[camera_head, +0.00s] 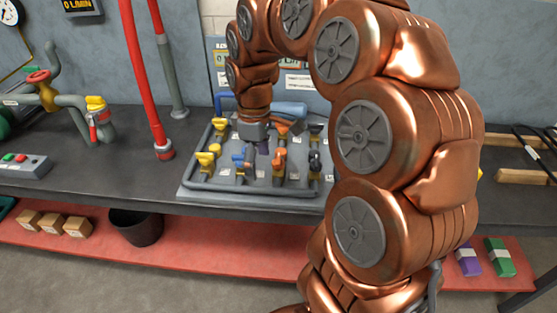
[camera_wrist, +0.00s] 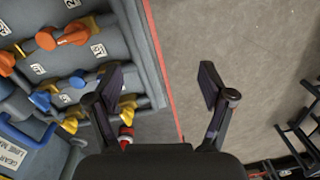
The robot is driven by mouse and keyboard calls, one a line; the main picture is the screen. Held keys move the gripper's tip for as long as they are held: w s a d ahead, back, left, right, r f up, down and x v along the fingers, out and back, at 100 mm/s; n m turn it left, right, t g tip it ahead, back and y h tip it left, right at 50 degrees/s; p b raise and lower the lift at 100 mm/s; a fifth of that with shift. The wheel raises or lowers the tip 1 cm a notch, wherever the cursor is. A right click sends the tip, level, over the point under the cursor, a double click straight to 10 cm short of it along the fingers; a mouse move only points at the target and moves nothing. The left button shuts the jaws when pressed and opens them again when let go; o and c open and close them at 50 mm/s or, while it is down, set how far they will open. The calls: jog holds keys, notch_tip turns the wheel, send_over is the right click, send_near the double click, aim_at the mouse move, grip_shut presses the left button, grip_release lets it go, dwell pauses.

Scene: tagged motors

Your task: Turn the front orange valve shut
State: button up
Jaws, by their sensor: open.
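The front orange valve (camera_head: 280,160) is on the grey pipe board, nearer the bench's front edge than another orange valve (camera_head: 284,127). In the wrist view the front orange valve's handle (camera_wrist: 73,35) shows at the upper left, with the back one (camera_wrist: 5,62) at the left edge. My gripper (camera_wrist: 160,82) is open and empty. It points down with the bench edge and floor beyond it, apart from the orange handle, which lies to the left of its fingers. In the head view my gripper (camera_head: 258,146) is small and dark above the board, left of the front orange valve.
Blue (camera_wrist: 76,80) and yellow (camera_wrist: 128,103) valves stand close to the gripper, with a black valve (camera_head: 315,160) at the right of the board (camera_head: 250,193). A red pipe (camera_head: 145,80) rises at the left. A black bin (camera_head: 137,228) stands below on the red shelf.

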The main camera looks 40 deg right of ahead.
jog(key=n, duration=0.2)
send_over(278, 158)
notch_tip(278, 158, down, 3)
jog(key=shift+a+b, duration=0.1)
jog(key=shift+b, duration=0.25)
jog(key=shift+f, duration=0.4)
jog(key=shift+f+p, duration=0.8)
jog(key=shift+f, duration=2.7)
jog(key=c, duration=1.2)
